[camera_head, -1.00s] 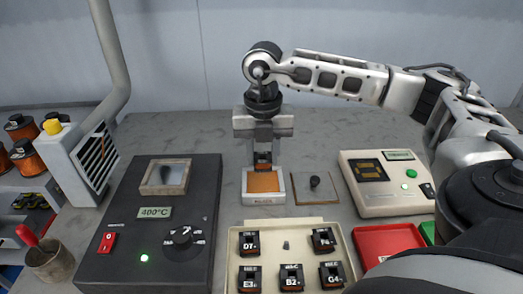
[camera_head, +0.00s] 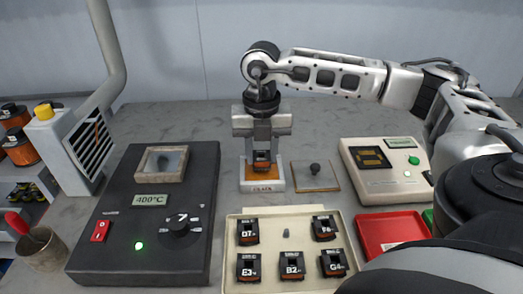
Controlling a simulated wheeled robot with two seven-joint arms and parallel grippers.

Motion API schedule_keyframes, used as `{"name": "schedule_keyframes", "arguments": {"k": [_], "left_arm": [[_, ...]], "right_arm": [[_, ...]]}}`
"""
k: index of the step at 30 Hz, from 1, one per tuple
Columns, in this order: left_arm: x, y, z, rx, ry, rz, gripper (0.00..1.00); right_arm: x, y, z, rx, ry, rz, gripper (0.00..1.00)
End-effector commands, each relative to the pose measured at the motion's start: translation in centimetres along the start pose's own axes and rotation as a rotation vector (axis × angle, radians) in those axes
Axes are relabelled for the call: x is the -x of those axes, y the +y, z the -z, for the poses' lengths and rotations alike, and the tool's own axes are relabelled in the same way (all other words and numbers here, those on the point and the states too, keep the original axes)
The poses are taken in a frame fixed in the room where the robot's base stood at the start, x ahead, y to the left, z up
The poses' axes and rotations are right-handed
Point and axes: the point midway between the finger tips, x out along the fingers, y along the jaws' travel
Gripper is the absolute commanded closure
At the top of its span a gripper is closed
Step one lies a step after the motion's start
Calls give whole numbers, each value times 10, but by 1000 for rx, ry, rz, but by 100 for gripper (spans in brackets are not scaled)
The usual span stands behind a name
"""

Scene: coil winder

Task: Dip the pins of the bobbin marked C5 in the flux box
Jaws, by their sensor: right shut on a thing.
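My right gripper (camera_head: 262,146) points straight down over the flux box and is shut on a small dark bobbin with an orange winding (camera_head: 262,160). The mark on this bobbin is too small to read. The flux box (camera_head: 263,186) is a white, open-topped box with an orange inside. The bobbin's lower end is at or just inside the box opening; its pins are hidden, so I cannot tell whether they touch the flux. My left gripper is not in view.
A cream tray (camera_head: 238,212) holds several marked bobbins in front. The solder pot unit (camera_head: 130,225), showing 400°C, stands left. A lidded plate (camera_head: 315,176) lies right of the box, then a tester (camera_head: 390,184) and a red tray (camera_head: 375,235).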

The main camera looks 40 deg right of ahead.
Motion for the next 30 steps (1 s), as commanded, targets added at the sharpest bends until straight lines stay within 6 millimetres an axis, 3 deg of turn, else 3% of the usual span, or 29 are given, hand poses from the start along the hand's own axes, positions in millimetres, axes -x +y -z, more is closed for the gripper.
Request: {"name": "schedule_keyframes", "arguments": {"k": [17,30], "left_arm": [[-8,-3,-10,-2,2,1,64],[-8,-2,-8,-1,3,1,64]], "right_arm": [[-15,0,0,1,0,0,88],[-14,0,0,1,0,0,88]]}}
